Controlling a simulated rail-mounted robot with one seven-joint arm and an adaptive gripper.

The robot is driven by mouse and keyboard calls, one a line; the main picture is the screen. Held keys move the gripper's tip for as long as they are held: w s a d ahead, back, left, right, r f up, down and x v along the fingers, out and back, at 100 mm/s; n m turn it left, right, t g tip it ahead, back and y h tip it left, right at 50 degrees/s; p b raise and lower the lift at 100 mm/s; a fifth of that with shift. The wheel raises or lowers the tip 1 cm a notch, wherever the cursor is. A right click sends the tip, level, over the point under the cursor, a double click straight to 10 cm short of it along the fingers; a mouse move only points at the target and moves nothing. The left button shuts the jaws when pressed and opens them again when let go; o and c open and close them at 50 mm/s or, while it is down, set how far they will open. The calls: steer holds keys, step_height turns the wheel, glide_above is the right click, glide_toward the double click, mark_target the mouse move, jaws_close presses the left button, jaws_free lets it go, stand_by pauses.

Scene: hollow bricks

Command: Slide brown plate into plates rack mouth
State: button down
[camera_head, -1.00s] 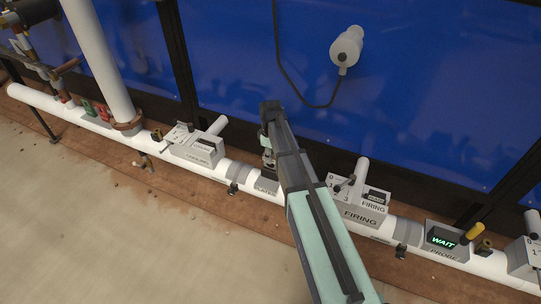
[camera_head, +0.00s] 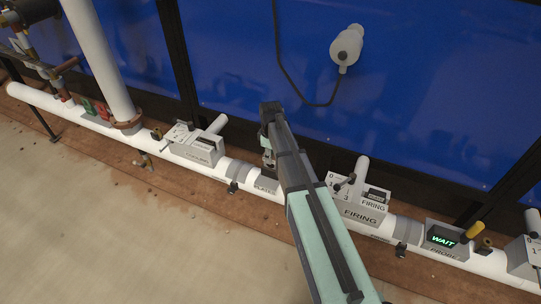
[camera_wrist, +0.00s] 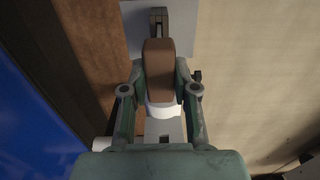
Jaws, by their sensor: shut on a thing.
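The brown plate (camera_wrist: 158,70) is held upright-looking between the two fingers of my gripper (camera_wrist: 158,92) in the wrist view. My gripper is shut on it. The plate itself is hidden or too small to make out there. I cannot tell whether the plate touches the rack.
The white pipe (camera_head: 60,112) runs along a brown ledge before blue panels (camera_head: 420,90). A firing box (camera_head: 357,208) and a probe box showing WAIT (camera_head: 445,240) stand right. A cable hangs behind the arm.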

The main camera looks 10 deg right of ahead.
mark_target(271, 168)
steer(key=shift+f+b, duration=0.85)
steer(key=shift+f, duration=1.4)
steer(key=c, duration=0.8)
jaws_free()
step_height(271, 168, up, 12)
